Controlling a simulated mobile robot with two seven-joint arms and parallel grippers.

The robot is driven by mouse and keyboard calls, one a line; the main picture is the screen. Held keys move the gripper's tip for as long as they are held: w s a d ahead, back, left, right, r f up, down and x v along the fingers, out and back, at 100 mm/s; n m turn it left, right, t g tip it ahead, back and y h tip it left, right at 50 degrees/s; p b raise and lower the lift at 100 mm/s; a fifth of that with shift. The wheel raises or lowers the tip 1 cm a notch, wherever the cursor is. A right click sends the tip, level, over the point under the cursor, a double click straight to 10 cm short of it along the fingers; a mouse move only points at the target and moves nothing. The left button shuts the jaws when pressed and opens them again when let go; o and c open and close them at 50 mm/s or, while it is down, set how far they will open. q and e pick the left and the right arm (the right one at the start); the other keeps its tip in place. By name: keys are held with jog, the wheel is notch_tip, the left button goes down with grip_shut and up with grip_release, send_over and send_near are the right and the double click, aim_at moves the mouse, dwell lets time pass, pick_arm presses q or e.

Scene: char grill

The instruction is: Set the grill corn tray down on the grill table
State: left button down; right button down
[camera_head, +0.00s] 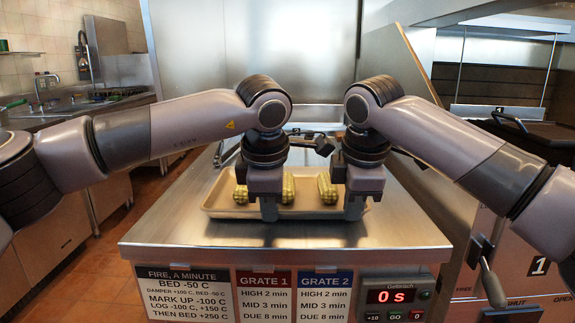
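The grill corn tray (229,209) is a shallow beige tray holding several yellow-green corn cobs (289,188). It appears to rest level on the steel top of the grill table (300,232), towards the middle. My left gripper (268,210) points down at the tray's near rim, left of its middle. My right gripper (353,208) points down at the same rim near its right end. One finger of each shows in front of the rim; whether they are closed on it is hidden. The grippers cover parts of the cobs.
Dark tongs-like tools (318,142) lie behind the tray. A timer (395,296) reading 0 s and sign panels line the table's front. A dark-lidded grill (530,128) stands at right, a sink counter (75,103) at left. The steel top before the tray is clear.

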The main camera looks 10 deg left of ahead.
pick_arm(q)
jog(key=c, duration=1.3)
grip_release()
jog(key=shift+c, duration=0.2)
pick_arm(e)
jog(key=c, duration=1.3)
grip_release()
jog(key=shift+c, duration=0.2)
jog(key=shift+s+r, duration=0.1)
pick_arm(q)
jog(key=v, duration=1.1)
jog(key=shift+s+r, duration=0.15)
jog(key=shift+r, duration=0.25)
pick_arm(e)
jog(key=v, duration=1.1)
jog(key=shift+r, duration=0.35)
jog(key=shift+s, duration=0.1)
